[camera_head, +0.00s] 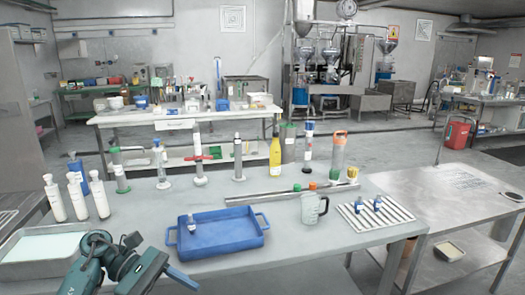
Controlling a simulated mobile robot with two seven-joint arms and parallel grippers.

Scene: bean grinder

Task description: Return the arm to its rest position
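My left arm reaches in from the bottom left, teal and dark grey, over the front left edge of the table. My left gripper (176,272) is at the end of it, in front of the blue tray and apart from it. Only a bluish finger edge shows clearly, so I cannot tell whether it is open or shut. I see nothing held in it. My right arm and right gripper are not in view.
A blue tray (232,240) holding a small item stands on the grey table (285,258). White bottles (55,199) and a metal pan (30,262) are at left. A clear jug (312,209) and striped rack (378,226) are right. Bottles line the back.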

